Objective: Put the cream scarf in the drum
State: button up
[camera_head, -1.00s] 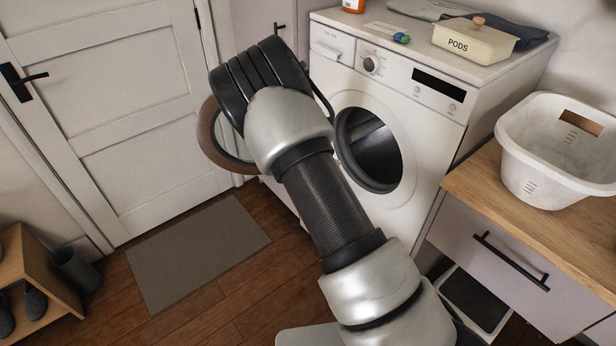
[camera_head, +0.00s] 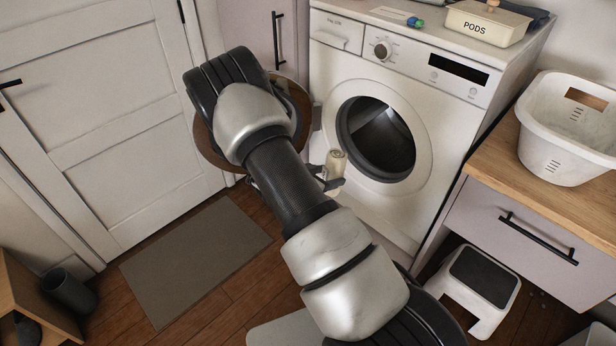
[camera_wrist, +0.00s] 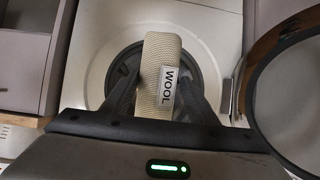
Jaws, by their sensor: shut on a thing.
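The cream scarf (camera_head: 337,160) is a small ribbed roll; in the wrist view (camera_wrist: 157,58) it carries a white "WOOL" label. My gripper (camera_head: 331,177) is shut on it, with one finger on each side in the wrist view (camera_wrist: 163,97). It holds the scarf in front of the washing machine, just left of the opening in the head view. The drum (camera_head: 380,140) is open and dark inside, and it shows partly behind the scarf in the wrist view (camera_wrist: 122,78). The scarf is outside the drum. My arm hides part of the gripper.
The round machine door (camera_head: 207,148) stands swung open on the left, partly behind my arm. A white basket (camera_head: 560,145) sits on the wooden counter (camera_head: 500,180) at right. A step stool (camera_head: 480,290) stands below. A pods box (camera_head: 485,24) is on the machine.

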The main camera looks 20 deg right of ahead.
jog(key=shift+s+r, duration=0.1)
jog(key=shift+r, duration=0.25)
jog(key=shift+d+h, duration=0.15)
jog(key=shift+h, duration=0.15)
jog(key=w+d+f+b, duration=0.2)
jog(key=w+d+b, duration=0.2)
jog(key=d, duration=0.8)
jog(key=w+d+f+b, duration=0.2)
jog(key=w+d+b, duration=0.3)
jog(key=d, duration=0.8)
jog(key=w+d+f+b, duration=0.2)
jog(key=w+d+b, duration=0.2)
jog(key=w+d, duration=0.3)
jog(key=shift+d+f+b, duration=0.2)
jog(key=shift+d+b, duration=0.15)
jog(key=shift+d, duration=2.35)
jog(key=o, duration=1.3)
jog(key=shift+c, duration=0.2)
